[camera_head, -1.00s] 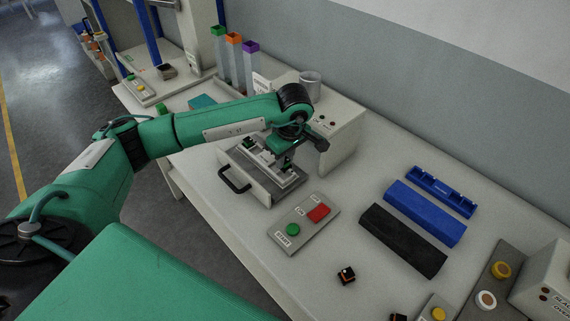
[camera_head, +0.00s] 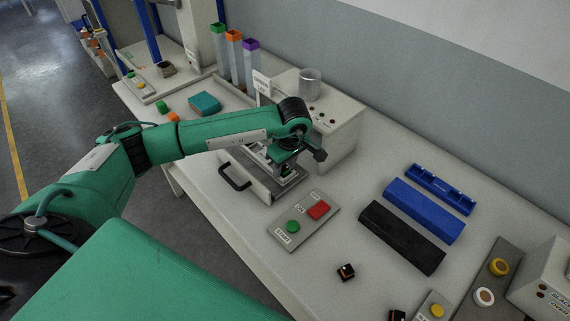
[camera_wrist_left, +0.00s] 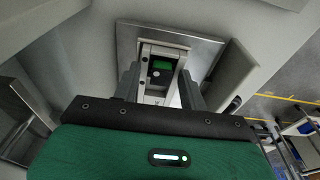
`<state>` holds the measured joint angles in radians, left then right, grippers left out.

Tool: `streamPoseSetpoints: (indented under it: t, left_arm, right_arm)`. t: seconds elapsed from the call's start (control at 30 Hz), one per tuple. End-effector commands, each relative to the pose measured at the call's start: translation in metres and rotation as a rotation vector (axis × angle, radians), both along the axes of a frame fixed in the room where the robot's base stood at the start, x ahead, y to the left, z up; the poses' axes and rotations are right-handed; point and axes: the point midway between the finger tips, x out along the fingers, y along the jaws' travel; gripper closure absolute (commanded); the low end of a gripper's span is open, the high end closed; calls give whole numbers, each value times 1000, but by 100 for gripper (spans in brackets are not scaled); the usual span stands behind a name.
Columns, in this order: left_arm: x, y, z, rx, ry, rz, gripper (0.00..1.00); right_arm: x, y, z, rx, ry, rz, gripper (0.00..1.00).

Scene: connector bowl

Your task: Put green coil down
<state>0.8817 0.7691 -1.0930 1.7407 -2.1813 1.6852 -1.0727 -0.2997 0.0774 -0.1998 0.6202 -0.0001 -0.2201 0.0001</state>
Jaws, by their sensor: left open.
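My left gripper (camera_head: 286,167) is low over the grey metal plate (camera_head: 291,185) of the pulled-out drawer, with its jaws open. In the left wrist view, its two fingers (camera_wrist_left: 159,88) stand on either side of a small dark piece with a green top, the green coil (camera_wrist_left: 161,66). The coil sits in a pale fixture on the metal plate (camera_wrist_left: 195,45). In the head view the gripper and wrist mostly hide the coil. My right gripper is not in view.
The drawer's black handle (camera_head: 234,177) faces the front edge. A button panel (camera_head: 303,222) with green and red buttons lies to its right. A white machine box (camera_head: 335,130) stands behind. Black (camera_head: 402,237) and blue (camera_head: 424,211) blocks lie further right. Small green (camera_head: 162,106) and orange (camera_head: 173,116) blocks lie left.

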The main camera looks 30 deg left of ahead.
Motion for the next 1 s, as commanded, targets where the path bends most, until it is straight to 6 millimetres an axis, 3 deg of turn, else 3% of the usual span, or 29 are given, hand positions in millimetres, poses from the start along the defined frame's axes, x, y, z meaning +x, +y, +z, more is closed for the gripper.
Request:
streamPoseSetpoints:
  t: [0.17,0.5,0.7,1.0]
  left_arm:
    - [1,-1,8,-1,-3,0,57]
    - [-3,-11,78,-1,-5,-2,57]
    - [-5,-16,109,-1,-2,0,57]
    - [-6,-18,122,-1,1,0,57]
  right_arm:
    - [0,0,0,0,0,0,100]
    - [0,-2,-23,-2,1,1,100]
    - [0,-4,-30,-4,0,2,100]
    - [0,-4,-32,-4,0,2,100]
